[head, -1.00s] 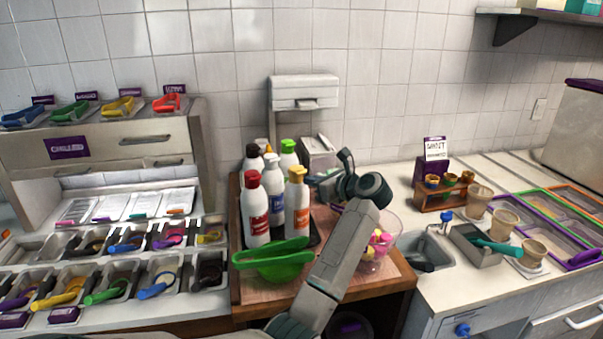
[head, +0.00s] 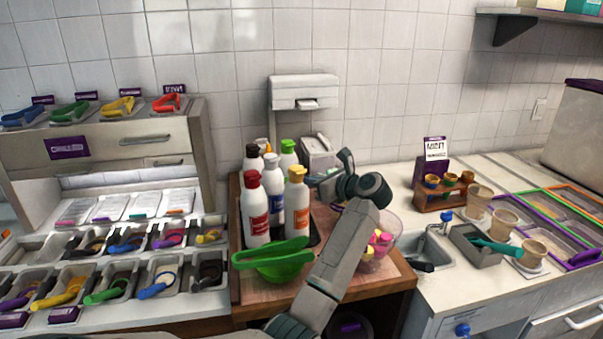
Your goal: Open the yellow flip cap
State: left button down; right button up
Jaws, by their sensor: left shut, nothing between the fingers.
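A white squeeze bottle with an orange label (head: 297,208) stands upright at the front right of the bottle group and carries the yellow flip cap (head: 297,171). The cap is too small to tell whether its lid is up or down. My left gripper (head: 313,181) is shut and empty. It points left, just right of the yellow cap at about its height; I cannot tell if it touches. My right gripper is not in view.
Other bottles with red (head: 252,178), black, white and green (head: 288,147) caps crowd around. A green bowl with green tongs (head: 272,252) stands in front. A clear bowl of colored pieces (head: 392,226) is behind my forearm. A sink (head: 432,252) lies right.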

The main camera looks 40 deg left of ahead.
aim_at(298, 168)
pick_arm(q)
jog(key=shift+w+a+b, duration=0.1)
jog(key=shift+a+b, duration=0.3)
jog(key=shift+a, duration=0.3)
jog(key=shift+d+b, duration=0.15)
jog(key=shift+b, duration=0.3)
jog(key=shift+r, duration=0.1)
dwell(0.3)
jog(key=shift+r, duration=1.4)
